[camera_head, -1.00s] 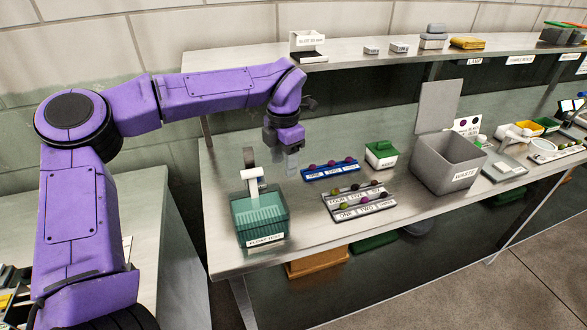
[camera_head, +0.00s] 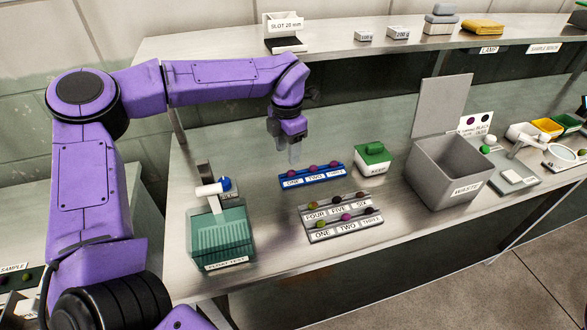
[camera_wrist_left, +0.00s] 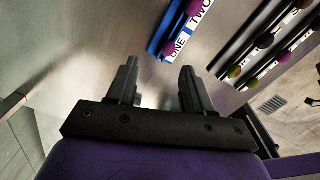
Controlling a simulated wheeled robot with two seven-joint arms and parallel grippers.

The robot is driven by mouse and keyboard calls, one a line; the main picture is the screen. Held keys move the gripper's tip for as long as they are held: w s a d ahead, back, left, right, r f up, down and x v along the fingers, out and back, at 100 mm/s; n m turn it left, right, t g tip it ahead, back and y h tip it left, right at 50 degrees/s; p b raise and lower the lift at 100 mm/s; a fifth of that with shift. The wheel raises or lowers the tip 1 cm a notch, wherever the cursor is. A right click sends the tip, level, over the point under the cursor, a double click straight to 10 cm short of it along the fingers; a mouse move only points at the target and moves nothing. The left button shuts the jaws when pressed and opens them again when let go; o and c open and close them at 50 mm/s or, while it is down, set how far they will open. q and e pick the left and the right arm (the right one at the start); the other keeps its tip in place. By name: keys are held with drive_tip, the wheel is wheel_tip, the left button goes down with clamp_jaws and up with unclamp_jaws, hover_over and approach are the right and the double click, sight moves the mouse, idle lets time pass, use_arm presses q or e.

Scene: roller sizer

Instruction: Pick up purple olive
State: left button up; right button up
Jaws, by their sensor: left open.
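A blue rack (camera_head: 314,180) labelled ONE, TWO, THREE holds purple olives, among them one at ONE (camera_head: 291,172), one at TWO (camera_head: 312,168) and one at THREE (camera_head: 333,163). In the wrist view the rack (camera_wrist_left: 157,40) lies at the top middle, partly cut off, with a purple olive (camera_wrist_left: 195,8) near TWO. A grey two-row rack (camera_head: 345,228) in front holds several green, dark and purple olives, including a purple one (camera_head: 346,216) at front TWO. My left gripper (camera_head: 294,156) is open and empty, above and just behind the blue rack. My right gripper is not in view.
A teal container (camera_head: 222,240) with a white-handled device stands left. The shelf (camera_head: 340,46) runs behind. Bare bench lies between the teal container and the racks.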

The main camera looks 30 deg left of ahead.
sight(291, 171)
use_arm(q)
drive_tip(key=shift+s+d+f, duration=0.1)
drive_tip(key=shift+s+f, duration=0.2)
drive_tip(key=f, duration=0.1)
drive_tip(key=f+p, duration=0.1)
drive_tip(key=f, duration=0.1)
drive_tip(key=d+f, duration=0.1)
drive_tip(key=f, duration=0.1)
drive_tip(key=shift+w+d+f+p, duration=0.1)
drive_tip(key=shift+w+f+p, duration=0.1)
drive_tip(key=shift+w+p, duration=0.15)
drive_tip(key=shift+f, duration=0.15)
drive_tip(key=shift+s, duration=0.2)
drive_tip(key=shift+c, duration=0.3)
drive_tip(key=c, duration=0.7)
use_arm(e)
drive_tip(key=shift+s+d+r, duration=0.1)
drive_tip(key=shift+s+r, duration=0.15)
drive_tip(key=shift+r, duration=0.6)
